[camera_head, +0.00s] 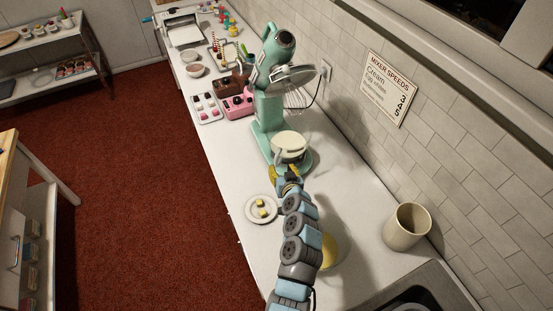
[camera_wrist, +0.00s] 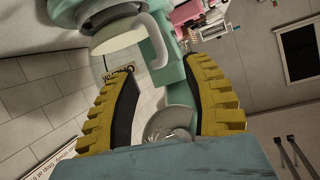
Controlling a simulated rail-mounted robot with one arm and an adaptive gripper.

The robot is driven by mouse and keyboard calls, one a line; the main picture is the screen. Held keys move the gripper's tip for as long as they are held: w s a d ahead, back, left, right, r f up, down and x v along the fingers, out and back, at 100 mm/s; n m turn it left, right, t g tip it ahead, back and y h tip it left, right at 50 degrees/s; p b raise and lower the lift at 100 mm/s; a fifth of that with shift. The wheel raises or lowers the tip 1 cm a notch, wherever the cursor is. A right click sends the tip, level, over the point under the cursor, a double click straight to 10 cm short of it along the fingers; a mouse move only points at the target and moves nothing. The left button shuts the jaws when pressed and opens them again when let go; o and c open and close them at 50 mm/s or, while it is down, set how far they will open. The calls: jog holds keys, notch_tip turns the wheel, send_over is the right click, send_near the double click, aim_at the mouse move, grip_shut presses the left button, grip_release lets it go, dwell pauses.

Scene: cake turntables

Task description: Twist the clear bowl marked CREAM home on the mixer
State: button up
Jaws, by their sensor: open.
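The mint-green mixer (camera_head: 267,110) stands on the counter with its head tilted up and a wire whisk (camera_head: 297,98) hanging from it. The clear bowl (camera_head: 289,143), with pale cream inside, sits upright on the mixer's base. My gripper (camera_head: 284,176) is just in front of the bowl. Its yellow fingers (camera_wrist: 163,100) are spread apart with nothing gripped. I cannot tell whether the bowl is locked.
A plate with yellow cubes (camera_head: 249,209) lies left of my arm. A yellow item (camera_head: 330,252) is partly hidden behind the arm. A beige pot (camera_head: 407,227) stands to the right. A pink box (camera_head: 238,104) and trays are behind the mixer. A tiled wall (camera_head: 460,155) bounds the counter.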

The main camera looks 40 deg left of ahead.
aim_at(276, 160)
jog(key=shift+x, duration=3.8)
grip_shut()
jog(key=shift+a, duration=0.15)
jog(key=shift+s+a+m+t+h+p, duration=0.2)
jog(key=shift+a+m+t+h+p, duration=0.45)
jog(key=shift+p, duration=0.45)
